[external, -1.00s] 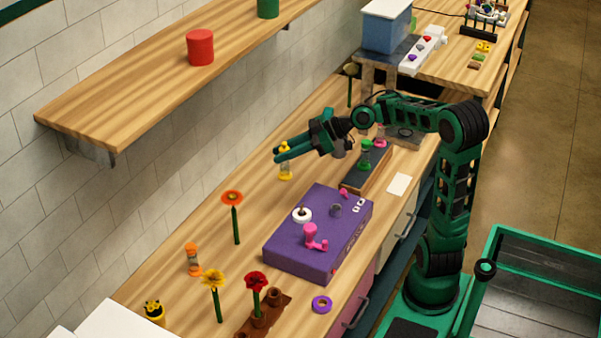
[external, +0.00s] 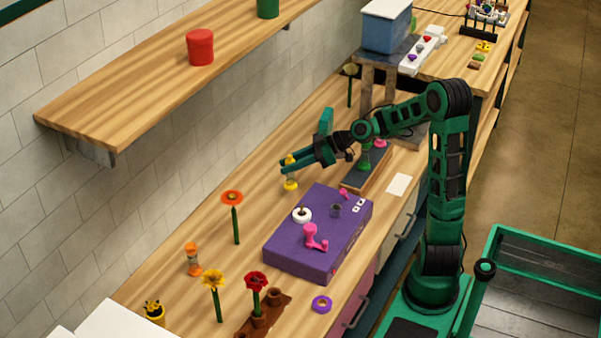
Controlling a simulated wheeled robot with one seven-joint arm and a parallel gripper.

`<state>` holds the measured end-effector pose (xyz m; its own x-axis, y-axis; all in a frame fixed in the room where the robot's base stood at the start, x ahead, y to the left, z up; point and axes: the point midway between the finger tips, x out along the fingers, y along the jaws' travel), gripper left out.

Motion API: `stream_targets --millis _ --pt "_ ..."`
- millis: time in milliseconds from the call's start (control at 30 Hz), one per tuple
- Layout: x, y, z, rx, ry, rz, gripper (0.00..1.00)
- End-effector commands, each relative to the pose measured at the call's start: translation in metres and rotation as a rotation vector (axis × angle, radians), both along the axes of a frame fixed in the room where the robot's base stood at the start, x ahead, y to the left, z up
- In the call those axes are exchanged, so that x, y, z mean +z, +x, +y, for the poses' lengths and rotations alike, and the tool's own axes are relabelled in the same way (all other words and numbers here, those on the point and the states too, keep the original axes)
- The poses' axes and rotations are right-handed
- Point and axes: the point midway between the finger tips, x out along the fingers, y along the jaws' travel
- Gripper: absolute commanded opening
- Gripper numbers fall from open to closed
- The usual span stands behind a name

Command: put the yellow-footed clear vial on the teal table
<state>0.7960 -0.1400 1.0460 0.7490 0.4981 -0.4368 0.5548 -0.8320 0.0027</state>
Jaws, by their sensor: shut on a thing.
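The clear vial with a yellow foot (external: 290,184) is upright at the fingertips of my gripper (external: 292,167). My gripper is shut on its upper part, and the fingers hide some of it. The vial is over the wooden counter behind the purple box; I cannot tell whether its foot touches the wood. A small raised table (external: 402,53) with a dark grey-blue top stands at the back and bears a blue box. I cannot tell for sure whether this is the teal table.
The purple box (external: 300,252) with pink and white parts lies in front of my gripper. A dark tray (external: 351,184) holds a green-footed vial (external: 366,167), partly hidden by my arm. Flowers and an orange vial (external: 193,262) stand at front left. A wooden shelf (external: 130,110) overhangs at left.

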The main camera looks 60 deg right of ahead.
Motion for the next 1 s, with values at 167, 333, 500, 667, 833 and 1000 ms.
stream_targets --millis 167,333,500,667,833,1000 --pt "-0.01 0.006 -0.016 0.0 0.001 -0.001 0.0" --pt "-0.016 0.007 -0.019 0.001 0.001 -0.001 0.0" --pt "-0.038 0.007 -0.019 0.0 0.004 0.002 0.0" --pt "-0.052 0.007 -0.018 0.002 0.001 -0.001 0.0" --pt "-0.052 0.007 -0.018 0.001 -0.001 -0.001 0.0" --pt "-0.054 0.007 -0.019 0.0 -0.001 0.0 0.31"
